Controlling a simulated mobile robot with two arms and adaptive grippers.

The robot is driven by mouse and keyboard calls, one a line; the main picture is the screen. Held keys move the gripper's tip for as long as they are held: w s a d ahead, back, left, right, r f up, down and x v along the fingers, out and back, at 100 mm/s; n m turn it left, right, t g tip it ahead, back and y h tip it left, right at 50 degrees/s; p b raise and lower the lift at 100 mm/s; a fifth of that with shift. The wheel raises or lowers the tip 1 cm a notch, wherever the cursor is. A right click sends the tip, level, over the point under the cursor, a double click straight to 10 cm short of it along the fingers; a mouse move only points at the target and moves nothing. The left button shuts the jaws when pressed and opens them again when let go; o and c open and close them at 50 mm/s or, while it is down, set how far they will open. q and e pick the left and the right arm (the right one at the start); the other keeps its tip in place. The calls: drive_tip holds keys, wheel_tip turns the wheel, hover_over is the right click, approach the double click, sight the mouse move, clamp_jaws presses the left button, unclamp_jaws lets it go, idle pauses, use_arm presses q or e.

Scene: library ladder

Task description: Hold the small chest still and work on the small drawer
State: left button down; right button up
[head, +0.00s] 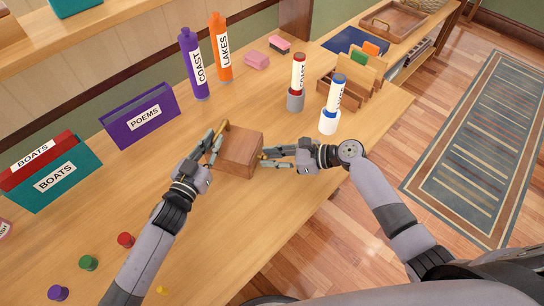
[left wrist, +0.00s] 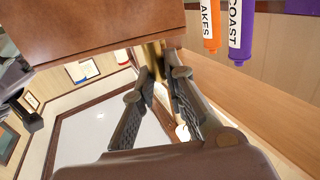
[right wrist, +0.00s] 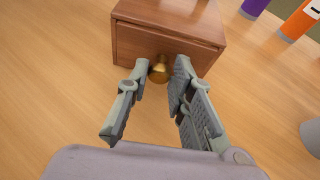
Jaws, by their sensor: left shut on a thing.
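The small wooden chest (head: 240,152) sits on the table in the middle of the head view. Its drawer front (right wrist: 150,45) faces my right gripper in the right wrist view and looks closed. A round brass knob (right wrist: 160,70) sticks out of that front. My right gripper (right wrist: 163,68) is open, with its fingertips on either side of the knob. My left gripper (head: 217,140) is at the opposite side of the chest, shut on a brass handle (left wrist: 153,55). The left wrist view shows this handle between the fingers, close under the chest (left wrist: 95,28).
Behind the chest stand a purple POEMS holder (head: 140,117), purple (head: 194,65) and orange (head: 221,48) tubes. A grey cup (head: 295,101) and white cup (head: 328,123) hold tubes to the right. Colored pegs, including a red one (head: 125,240), lie front left.

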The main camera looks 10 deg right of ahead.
clamp_jaws()
idle(0.3)
drive_tip(key=shift+d, duration=0.1)
drive_tip(key=s+d, duration=0.1)
drive_tip(key=d, duration=0.1)
drive_tip(key=s+d, duration=0.1)
drive_tip(key=d, duration=0.1)
drive_tip(key=s+d, duration=0.1)
drive_tip(key=d, duration=0.1)
drive_tip(key=shift+s, duration=0.25)
use_arm(q)
drive_tip(key=shift+a, duration=0.1)
use_arm(e)
drive_tip(key=o, duration=0.5)
unclamp_jaws()
